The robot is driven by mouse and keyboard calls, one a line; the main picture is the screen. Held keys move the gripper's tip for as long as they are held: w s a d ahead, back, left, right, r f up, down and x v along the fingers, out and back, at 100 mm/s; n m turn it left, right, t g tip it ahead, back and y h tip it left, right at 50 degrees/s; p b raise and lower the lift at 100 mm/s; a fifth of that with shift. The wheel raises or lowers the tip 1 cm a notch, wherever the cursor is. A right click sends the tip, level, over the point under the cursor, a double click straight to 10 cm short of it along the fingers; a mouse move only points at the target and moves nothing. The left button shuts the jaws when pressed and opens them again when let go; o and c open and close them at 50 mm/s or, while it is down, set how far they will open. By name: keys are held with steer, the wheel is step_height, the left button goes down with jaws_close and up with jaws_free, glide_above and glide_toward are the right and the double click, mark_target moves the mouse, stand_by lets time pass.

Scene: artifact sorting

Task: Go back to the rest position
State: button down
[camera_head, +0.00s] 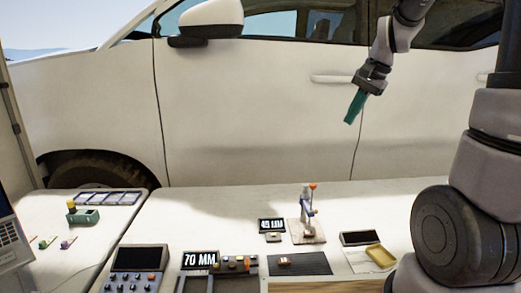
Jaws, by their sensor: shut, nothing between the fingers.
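My gripper (351,115) hangs at the upper right, in front of the white car's door. Its teal fingers point down and slightly left, and they are together with nothing visible between them. It is well above the table (210,215) and touches nothing. My arm's upper links show at the top right, and its large lower joints fill the right edge.
On the table stand a small device with an orange top (307,213), a "70 MM" display (201,260), a keypad console (140,268), a dark mat (312,264) and a yellow tray (381,256). A green block (84,216) sits left. The white car (240,110) stands behind.

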steer(key=s+r+n+t, duration=0.2)
steer(key=s+r, duration=0.2)
steer(key=s, duration=0.5)
steer(key=s+a+r+n+t+h, duration=0.1)
steer(key=s+r+n+t, duration=0.1)
steer(key=s, duration=0.7)
steer(key=shift+r+n, duration=0.6)
steer(key=shift+r, duration=0.3)
